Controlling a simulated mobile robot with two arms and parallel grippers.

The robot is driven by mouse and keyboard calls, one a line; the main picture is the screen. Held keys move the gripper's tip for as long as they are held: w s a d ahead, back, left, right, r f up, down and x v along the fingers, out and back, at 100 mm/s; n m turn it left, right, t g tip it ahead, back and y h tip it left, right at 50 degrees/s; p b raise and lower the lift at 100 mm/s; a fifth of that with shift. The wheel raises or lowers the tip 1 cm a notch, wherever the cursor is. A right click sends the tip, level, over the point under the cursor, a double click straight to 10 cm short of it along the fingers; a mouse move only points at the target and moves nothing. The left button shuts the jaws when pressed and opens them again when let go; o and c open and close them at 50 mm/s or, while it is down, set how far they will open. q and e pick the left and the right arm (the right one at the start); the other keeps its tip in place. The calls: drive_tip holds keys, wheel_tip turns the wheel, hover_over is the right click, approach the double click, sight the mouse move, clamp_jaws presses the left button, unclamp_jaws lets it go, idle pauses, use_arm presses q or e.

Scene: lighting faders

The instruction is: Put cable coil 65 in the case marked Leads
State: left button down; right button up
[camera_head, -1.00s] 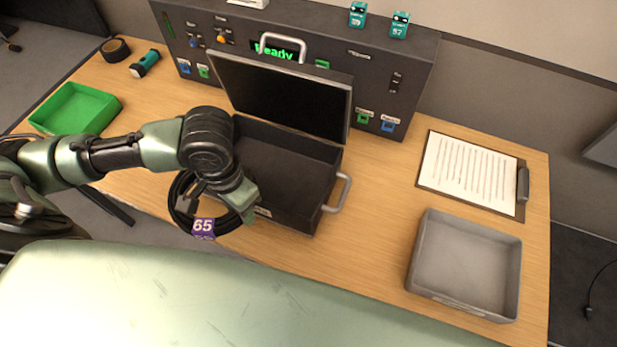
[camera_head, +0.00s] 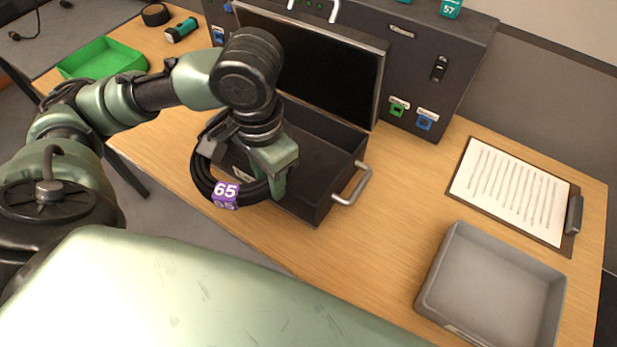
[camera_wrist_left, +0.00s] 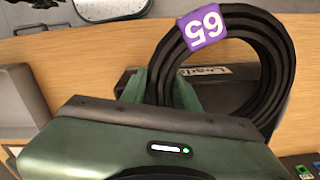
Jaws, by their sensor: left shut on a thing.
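Cable coil 65 is a black loop with a purple tag (camera_head: 226,194) reading 65. My left gripper (camera_head: 276,186) is shut on the coil, which hangs at the front edge of the open black case (camera_head: 318,205). In the left wrist view the coil (camera_wrist_left: 283,75) is in front of the case, whose label (camera_wrist_left: 213,71) reads "Leads", partly covered by the coil. The case's lid stands open at the back and its visible inside is empty. My gripper hides part of the case. My right gripper is not in view.
A green tray (camera_head: 104,60) is at the far left, with a tape roll (camera_head: 156,14) and a teal torch (camera_head: 181,30) nearby. A grey tray (camera_head: 440,275) and a clipboard (camera_head: 510,190) are at right. A dark panel (camera_head: 440,45) stands behind the case.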

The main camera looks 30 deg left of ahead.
use_arm(q)
drive_tip(key=w+d+p, duration=0.1)
drive_tip(key=w, duration=1.1)
hover_over(309, 177)
wheel_tip(309, 177, down, 6)
drive_tip(key=shift+f, duration=2.9)
drive_tip(key=shift+f, duration=0.1)
drive_tip(key=c, duration=1.1)
unclamp_jaws()
drive_tip(key=shift+s, duration=0.1)
drive_tip(key=shift+o, duration=0.2)
wheel_tip(309, 177, up, 12)
